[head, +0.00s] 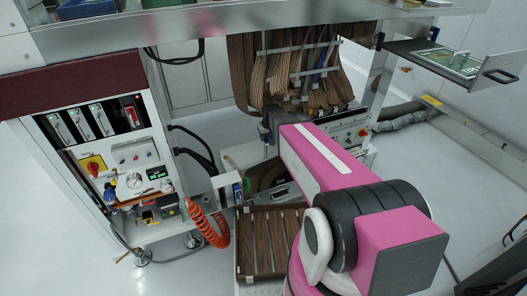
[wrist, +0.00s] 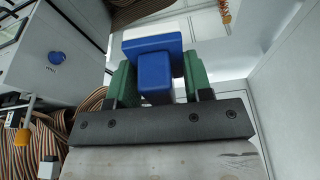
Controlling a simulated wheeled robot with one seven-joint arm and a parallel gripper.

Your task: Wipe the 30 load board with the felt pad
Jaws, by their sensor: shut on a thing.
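My gripper (wrist: 157,80) has green fingers shut on the blue handle of the felt pad (wrist: 155,68). The pad's white layer (wrist: 148,43) faces away from the gripper. A green board (head: 453,63) lies in a pulled-out grey tray (head: 409,48) at the upper right, far from my gripper. It may be the load board; no number on it is readable. The pad touches nothing else that I can see.
A control panel cabinet (head: 108,150) with switches and an orange coiled hose (head: 207,228) stands at the left. Thick brown ribbon cables (head: 290,75) hang at the centre. A brown slatted surface (head: 268,245) lies below.

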